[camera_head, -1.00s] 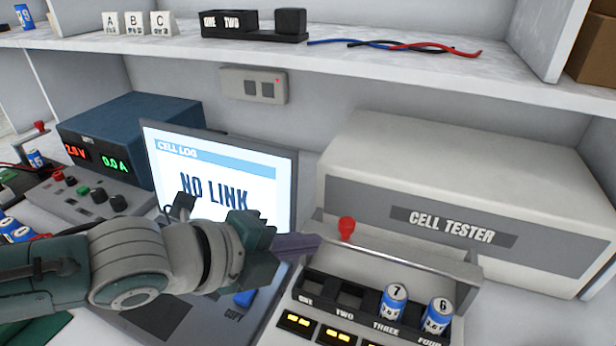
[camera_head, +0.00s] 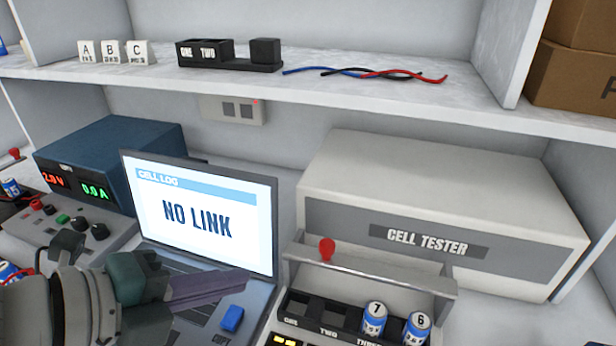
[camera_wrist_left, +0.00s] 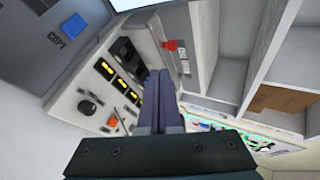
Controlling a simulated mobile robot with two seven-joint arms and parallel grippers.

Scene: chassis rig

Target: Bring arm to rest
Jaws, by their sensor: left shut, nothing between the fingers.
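My left gripper (camera_head: 240,287) comes in at the lower left of the head view, in front of the laptop (camera_head: 205,225). Its fingers are together and empty, pointing right toward the cell tester's slot tray (camera_head: 318,312). In the left wrist view the closed fingers (camera_wrist_left: 160,85) lie over the front of the tester unit (camera_wrist_left: 120,75). My right gripper is in neither view.
The laptop reads NO LINK; a blue COPY key (camera_head: 232,318) is near my fingertips. Cells seven (camera_head: 374,320) and six (camera_head: 416,328) stand in the tray, below a red-knobbed lever (camera_head: 327,249). The cell tester (camera_head: 440,200) stands behind. A shelf (camera_head: 330,95) runs above.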

